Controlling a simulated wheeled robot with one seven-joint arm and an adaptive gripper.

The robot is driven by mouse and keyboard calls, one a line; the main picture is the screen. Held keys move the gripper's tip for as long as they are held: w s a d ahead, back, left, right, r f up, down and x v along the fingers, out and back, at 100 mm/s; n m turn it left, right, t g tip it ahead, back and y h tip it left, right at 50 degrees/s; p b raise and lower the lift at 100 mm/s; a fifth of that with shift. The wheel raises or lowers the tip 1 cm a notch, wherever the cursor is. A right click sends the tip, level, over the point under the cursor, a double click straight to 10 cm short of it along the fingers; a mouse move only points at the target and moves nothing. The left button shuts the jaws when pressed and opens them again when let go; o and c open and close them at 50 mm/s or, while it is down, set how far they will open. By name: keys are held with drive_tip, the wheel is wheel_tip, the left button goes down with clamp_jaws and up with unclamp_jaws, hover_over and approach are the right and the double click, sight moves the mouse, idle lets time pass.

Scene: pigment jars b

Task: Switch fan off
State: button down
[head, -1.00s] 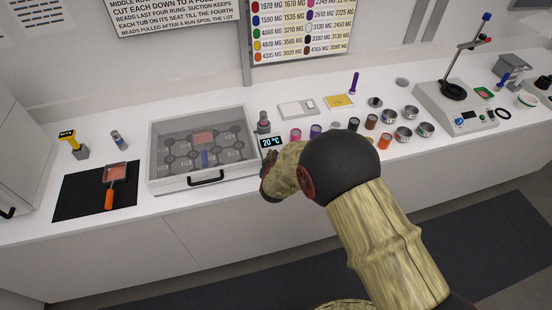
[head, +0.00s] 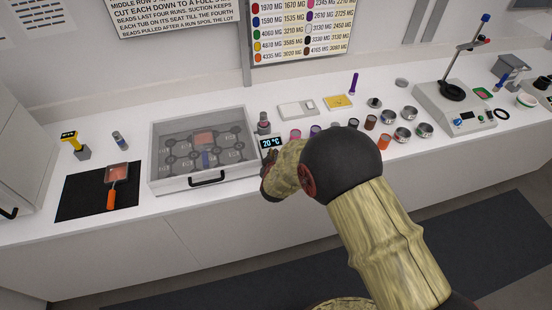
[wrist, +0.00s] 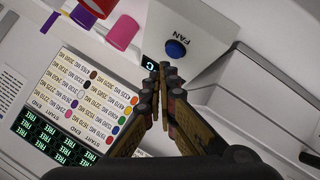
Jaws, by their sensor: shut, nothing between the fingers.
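The blue round fan button (wrist: 176,49) sits on a white panel under the word FAN in the wrist view. My gripper (wrist: 165,76) is shut and empty, its fingertips just below the button in that picture; I cannot tell whether they touch the panel. A dark display (wrist: 150,69) is partly hidden behind the fingers. In the head view the display (head: 271,142) reads 20 °C, at the right of the clear-lidded drawer box (head: 207,187). My gripper (head: 268,160) is just below it there, and the fan button is hidden.
Several small jars (head: 371,122) and metal cups (head: 402,134) stand right of my arm. A black mat (head: 70,200) with an orange-handled tool (head: 111,196) lies at the left.

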wheel_tip(320, 180, up, 6)
drive_tip(key=s+p, duration=0.1)
drive_tip(key=p, duration=0.3)
drive_tip(key=shift+s+d+p, duration=0.25)
drive_tip(key=shift+s+p, duration=0.05)
drive_tip(key=shift+f, duration=0.15)
idle(0.4)
